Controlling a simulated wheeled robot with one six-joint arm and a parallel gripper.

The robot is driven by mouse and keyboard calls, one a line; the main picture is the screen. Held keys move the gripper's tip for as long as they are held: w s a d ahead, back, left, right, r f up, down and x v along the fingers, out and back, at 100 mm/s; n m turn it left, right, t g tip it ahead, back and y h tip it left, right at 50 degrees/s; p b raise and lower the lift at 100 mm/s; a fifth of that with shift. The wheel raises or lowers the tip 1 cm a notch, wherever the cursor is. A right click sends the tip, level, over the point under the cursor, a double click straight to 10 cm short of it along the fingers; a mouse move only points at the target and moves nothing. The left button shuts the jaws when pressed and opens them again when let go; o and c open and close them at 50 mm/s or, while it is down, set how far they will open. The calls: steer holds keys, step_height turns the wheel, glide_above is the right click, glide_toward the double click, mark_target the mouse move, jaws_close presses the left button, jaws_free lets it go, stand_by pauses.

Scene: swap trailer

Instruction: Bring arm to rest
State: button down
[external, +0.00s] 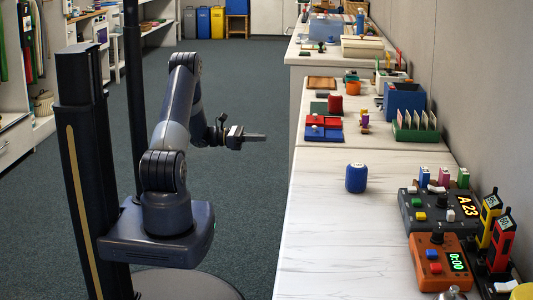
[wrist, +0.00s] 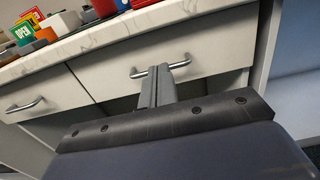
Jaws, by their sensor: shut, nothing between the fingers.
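My gripper (external: 262,137) is shut and empty. In the external view it is held level over the floor, left of the counter, pointing right toward the counter's edge and apart from it. My arm is bent, with its elbow raised above the base. In the wrist view the closed fingers (wrist: 157,80) point at the drawer fronts of the counter, over a drawer handle (wrist: 160,70) in the picture; I cannot tell the exact gap.
The white counter (external: 330,235) runs along the right. A blue canister (external: 356,178) stands on it, with an orange device (external: 432,277) and a grey device (external: 418,219) near the wall. Farther back are a blue box (external: 404,102) and red trays. The carpeted floor (external: 257,205) around my arm is clear.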

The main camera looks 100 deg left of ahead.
steer(key=w+b, duration=0.1)
steer(key=w, duration=1.3)
steer(key=shift+s, duration=0.1)
steer(key=s, duration=1.2)
steer(key=shift+s+p, duration=0.4)
steer(key=shift+p, duration=0.05)
steer(key=shift+w+b, duration=0.65)
steer(key=shift+w, duration=5.9)
